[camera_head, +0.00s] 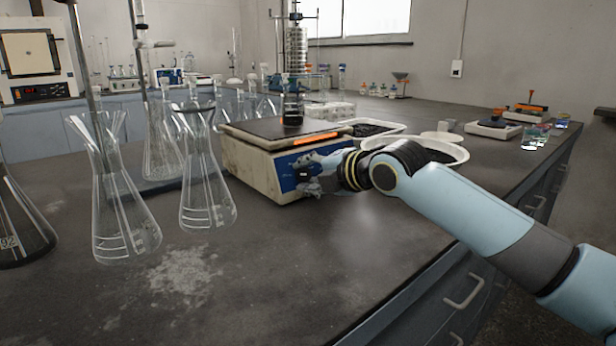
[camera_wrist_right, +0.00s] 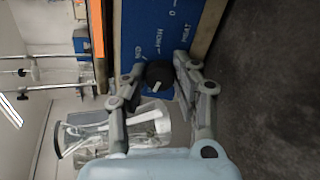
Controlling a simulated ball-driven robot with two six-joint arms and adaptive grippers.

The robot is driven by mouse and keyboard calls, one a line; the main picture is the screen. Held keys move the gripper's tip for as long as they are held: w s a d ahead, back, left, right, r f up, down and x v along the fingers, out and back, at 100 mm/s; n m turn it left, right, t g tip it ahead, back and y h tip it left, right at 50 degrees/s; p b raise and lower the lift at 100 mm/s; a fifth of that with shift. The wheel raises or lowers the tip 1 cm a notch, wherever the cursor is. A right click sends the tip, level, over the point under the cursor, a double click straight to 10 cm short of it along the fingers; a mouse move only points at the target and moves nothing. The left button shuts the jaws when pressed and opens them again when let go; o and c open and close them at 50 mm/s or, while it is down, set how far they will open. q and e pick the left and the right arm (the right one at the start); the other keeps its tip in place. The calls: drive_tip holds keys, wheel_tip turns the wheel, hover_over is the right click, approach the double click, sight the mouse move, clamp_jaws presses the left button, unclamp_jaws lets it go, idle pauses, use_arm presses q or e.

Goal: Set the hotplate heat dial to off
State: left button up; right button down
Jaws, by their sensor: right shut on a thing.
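The hotplate (camera_head: 245,165) is a cream box with a dark top plate, a glowing orange strip and a blue front panel. A flask of dark liquid (camera_head: 292,108) stands on it. My right gripper (camera_head: 314,184) is at the blue panel and covers the dial in the head view. In the right wrist view the black heat dial (camera_wrist_right: 160,76), with a pale pointer mark, sits between my right gripper's fingers (camera_wrist_right: 157,68), which are shut on it. Panel lettering (camera_wrist_right: 172,30) shows turned in this view; I cannot tell which setting the pointer meets. My left gripper is not in view.
Clear conical flasks (camera_head: 120,205) stand or hang left of the hotplate. A white basin (camera_head: 440,150) lies behind my right forearm. A small balance (camera_head: 494,127) and little beakers (camera_head: 535,138) are at the right. The bench (camera_head: 270,275) in front is bare.

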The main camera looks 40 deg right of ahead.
drive_tip(key=shift+f, duration=0.15)
drive_tip(key=c, duration=1)
unclamp_jaws()
drive_tip(key=shift+s, duration=0.1)
drive_tip(key=shift+v, duration=6)
